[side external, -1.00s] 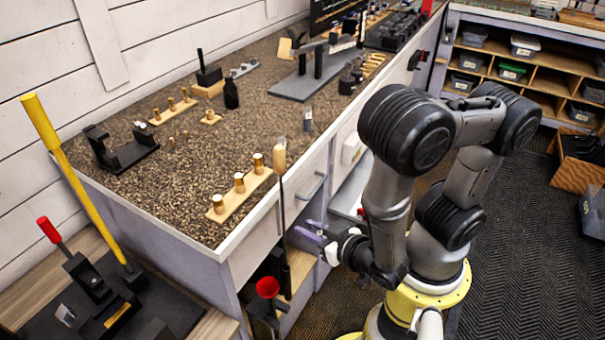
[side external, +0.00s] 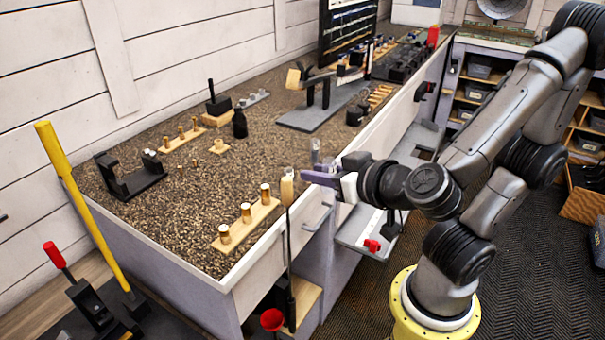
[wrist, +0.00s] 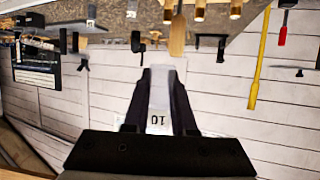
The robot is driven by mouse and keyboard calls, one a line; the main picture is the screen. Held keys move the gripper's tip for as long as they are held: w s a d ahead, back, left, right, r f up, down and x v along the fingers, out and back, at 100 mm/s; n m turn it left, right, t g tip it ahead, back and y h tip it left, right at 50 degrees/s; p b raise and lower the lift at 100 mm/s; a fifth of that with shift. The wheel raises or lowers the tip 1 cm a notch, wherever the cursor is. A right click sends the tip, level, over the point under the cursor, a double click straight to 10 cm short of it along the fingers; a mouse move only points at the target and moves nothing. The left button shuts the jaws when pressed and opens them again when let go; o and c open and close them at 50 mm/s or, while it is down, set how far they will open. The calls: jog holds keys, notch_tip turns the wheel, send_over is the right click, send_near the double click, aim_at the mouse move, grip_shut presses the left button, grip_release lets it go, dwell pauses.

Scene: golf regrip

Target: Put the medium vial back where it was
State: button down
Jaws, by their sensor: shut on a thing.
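My gripper (side external: 318,178), with purple fingers, is at the front edge of the bench, about level with its top. In the wrist view my gripper (wrist: 160,75) is shut on a pale grey, narrow thing, which I take to be the medium vial (wrist: 158,100). A white patch near the palm bears an upside-down "10". In the side view the fingers largely hide the held vial. A small grey thing with a clear top (side external: 315,151) shows just behind the fingers; I cannot tell whether it is another vial.
A black bottle (side external: 239,124) stands further back. The speckled bench top (side external: 265,160) between is mostly clear.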

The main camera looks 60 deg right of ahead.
jog(key=r, duration=0.3)
jog(key=shift+w+d, duration=0.2)
jog(key=w+d+r+m+h, duration=0.1)
jog(key=w+d, duration=0.4)
jog(key=d, duration=0.4)
jog(key=m+g+h, duration=0.1)
send_over(298, 169)
jog(key=f, duration=1.6)
jog(key=shift+s, duration=0.2)
jog(key=shift+w+f, duration=0.15)
jog(key=shift+f, duration=1.6)
